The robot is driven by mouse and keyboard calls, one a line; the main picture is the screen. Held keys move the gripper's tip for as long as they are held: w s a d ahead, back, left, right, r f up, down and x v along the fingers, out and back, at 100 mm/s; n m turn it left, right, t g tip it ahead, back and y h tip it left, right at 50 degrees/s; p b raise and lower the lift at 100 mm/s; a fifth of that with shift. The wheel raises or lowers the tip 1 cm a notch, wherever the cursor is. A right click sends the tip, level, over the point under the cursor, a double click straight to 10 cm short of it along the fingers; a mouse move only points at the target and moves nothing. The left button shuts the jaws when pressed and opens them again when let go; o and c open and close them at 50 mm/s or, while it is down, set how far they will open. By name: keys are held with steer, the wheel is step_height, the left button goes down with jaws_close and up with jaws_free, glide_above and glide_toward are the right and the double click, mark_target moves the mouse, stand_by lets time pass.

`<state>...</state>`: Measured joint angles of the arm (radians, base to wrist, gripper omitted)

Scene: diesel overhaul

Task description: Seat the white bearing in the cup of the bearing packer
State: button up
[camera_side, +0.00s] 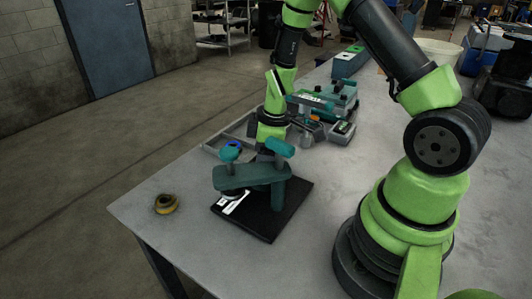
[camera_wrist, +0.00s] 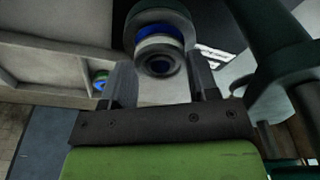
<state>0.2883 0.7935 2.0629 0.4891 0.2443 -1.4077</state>
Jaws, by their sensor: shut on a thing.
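The bearing packer (camera_side: 250,176) is a teal frame with knobs on a black base plate, near the table's front left. My gripper (camera_wrist: 161,62) is beside the packer; in the side view its fingers are hidden behind the packer's frame. In the wrist view the fingers are shut on the white bearing (camera_wrist: 160,44), which shows a white band and a dark bore. A blue ring and a round grey part lie just beyond it. I cannot tell whether the bearing touches the packer's cup.
A grey tray (camera_side: 212,147) behind the packer holds a blue ring (camera_side: 234,145), also in the wrist view (camera_wrist: 100,80). A teal and grey device (camera_side: 327,110) stands behind. The front table is clear.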

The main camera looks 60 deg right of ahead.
steer(key=shift+f, duration=0.15)
steer(key=shift+f, duration=0.5)
steer(key=shift+f, duration=0.1)
steer(key=o, duration=1.2)
steer(key=shift+o, duration=0.2)
steer(key=shift+r, duration=3.55)
